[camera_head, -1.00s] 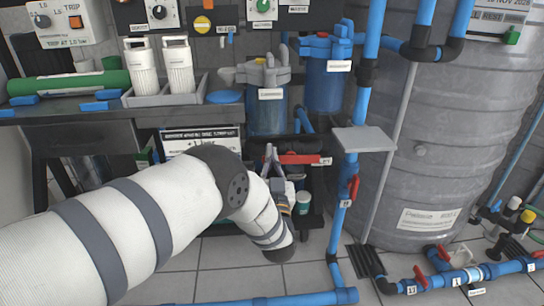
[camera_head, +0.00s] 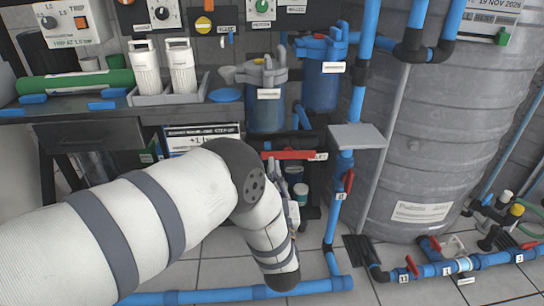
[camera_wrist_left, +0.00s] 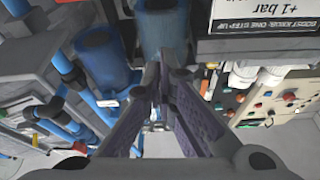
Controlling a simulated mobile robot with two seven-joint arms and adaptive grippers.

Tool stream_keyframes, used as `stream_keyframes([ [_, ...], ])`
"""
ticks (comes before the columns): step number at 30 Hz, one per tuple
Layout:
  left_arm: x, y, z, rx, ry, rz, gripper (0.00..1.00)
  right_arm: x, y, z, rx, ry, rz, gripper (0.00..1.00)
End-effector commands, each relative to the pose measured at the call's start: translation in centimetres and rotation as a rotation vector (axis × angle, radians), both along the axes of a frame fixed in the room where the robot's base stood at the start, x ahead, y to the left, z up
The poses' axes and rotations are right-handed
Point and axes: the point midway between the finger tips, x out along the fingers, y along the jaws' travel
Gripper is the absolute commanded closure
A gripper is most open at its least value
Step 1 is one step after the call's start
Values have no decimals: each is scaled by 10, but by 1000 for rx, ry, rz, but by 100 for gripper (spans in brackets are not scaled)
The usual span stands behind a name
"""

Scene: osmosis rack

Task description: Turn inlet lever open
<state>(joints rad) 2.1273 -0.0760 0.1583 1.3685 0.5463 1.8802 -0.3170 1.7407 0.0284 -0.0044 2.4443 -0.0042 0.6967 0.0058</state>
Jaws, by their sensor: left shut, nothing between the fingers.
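A red lever handle (camera_head: 288,155) lies level below the blue filter housings, with a small white tag at its right end. Another red lever (camera_head: 348,181) stands upright on the vertical blue pipe. I cannot tell from the labels which one is the inlet lever. My left gripper (camera_wrist_left: 158,92) is shut and empty in the left wrist view. In the head view my white forearm hides most of it; it is close below the left part of the level red handle, and contact cannot be told. My right gripper is not in view.
Two blue filter housings (camera_head: 266,108) hang above the red handle. A grey plate (camera_head: 357,136) juts out beside the vertical pipe. A large grey tank (camera_head: 425,150) fills the right side. Blue floor pipes with red levers (camera_head: 412,265) run at lower right.

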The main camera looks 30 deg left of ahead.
Motion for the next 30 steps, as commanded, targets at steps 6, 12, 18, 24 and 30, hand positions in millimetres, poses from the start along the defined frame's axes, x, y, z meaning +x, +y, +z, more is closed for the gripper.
stream_keyframes([
  [6, 5, 0, -11, -38, -16, 0, 100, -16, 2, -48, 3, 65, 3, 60],
  [12, 29, 16, 9, -40, -28, 1, 100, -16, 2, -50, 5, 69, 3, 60],
  [18, 64, 40, 22, -39, -27, 2, 100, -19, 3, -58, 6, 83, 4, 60],
  [24, 83, 52, 11, -39, -18, 0, 100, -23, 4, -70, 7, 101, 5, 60],
  [30, 82, 53, -6, -38, -23, 0, 100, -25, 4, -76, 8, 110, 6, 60],
])
